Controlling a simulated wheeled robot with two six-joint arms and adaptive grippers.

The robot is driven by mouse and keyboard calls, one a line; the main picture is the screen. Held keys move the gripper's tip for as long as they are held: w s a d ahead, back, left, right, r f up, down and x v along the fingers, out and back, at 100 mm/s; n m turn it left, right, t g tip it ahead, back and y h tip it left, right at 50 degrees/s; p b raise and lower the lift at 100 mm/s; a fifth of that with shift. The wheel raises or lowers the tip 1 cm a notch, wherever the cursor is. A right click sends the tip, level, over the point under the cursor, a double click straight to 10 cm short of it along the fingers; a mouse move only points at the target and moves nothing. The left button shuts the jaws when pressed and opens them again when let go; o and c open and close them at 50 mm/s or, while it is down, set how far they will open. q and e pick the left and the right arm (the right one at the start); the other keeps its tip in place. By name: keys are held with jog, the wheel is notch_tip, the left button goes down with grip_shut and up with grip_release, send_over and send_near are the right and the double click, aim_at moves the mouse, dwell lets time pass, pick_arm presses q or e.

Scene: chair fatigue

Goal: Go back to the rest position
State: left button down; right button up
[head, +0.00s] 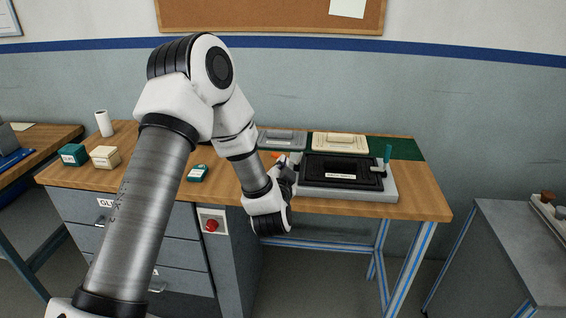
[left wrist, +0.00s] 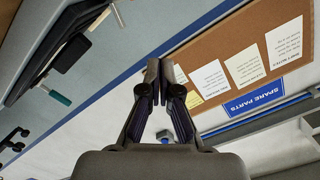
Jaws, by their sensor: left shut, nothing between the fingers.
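My left arm comes in from the left in the head view and reaches over the workbench (head: 430,200). My left gripper (head: 284,168) is partly hidden behind its own wrist, just left of a grey fixture with a black top (head: 341,172). In the left wrist view the left gripper (left wrist: 158,70) is shut, its fingertips together with nothing between them. Behind it there are a cork board with papers (left wrist: 225,80) and a blue spare parts sign (left wrist: 264,94). My right gripper is in neither view.
A grey tray (head: 283,139) and a cream tray (head: 340,143) lie behind the fixture. Teal (head: 73,154) and cream (head: 105,157) boxes sit at the bench's left. A grey table (head: 505,245) stands at the right.

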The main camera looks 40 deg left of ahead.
pick_arm(q)
jog(key=shift+w+a+f, duration=0.15)
jog(key=s+d+f+m+g+h, duration=0.2)
jog(key=s+d+f, duration=0.15)
jog(key=f, duration=0.45)
jog(key=s+d+f+m+g+h, duration=0.1)
jog(key=s+d+f+h, duration=0.2)
jog(key=f, duration=0.5)
jog(key=s+d+f+m+g+h, duration=0.15)
jog(key=s+d+f, duration=0.25)
jog(key=f, duration=0.4)
jog(key=s+d+f+n+g+h, duration=0.1)
jog(key=s+d+f+n+g, duration=0.1)
jog(key=s, duration=0.5)
jog(key=s+d+f+n+g+h, duration=0.1)
jog(key=s+d+f+g, duration=0.3)
jog(key=s, duration=0.4)
jog(key=s+d+f+n+g+h, duration=0.1)
jog(key=s+d+f+n+g, duration=0.2)
jog(key=s, duration=0.5)
jog(key=shift+s+f+g, duration=0.15)
jog(key=shift+f+g, duration=0.35)
jog(key=shift+g, duration=0.25)
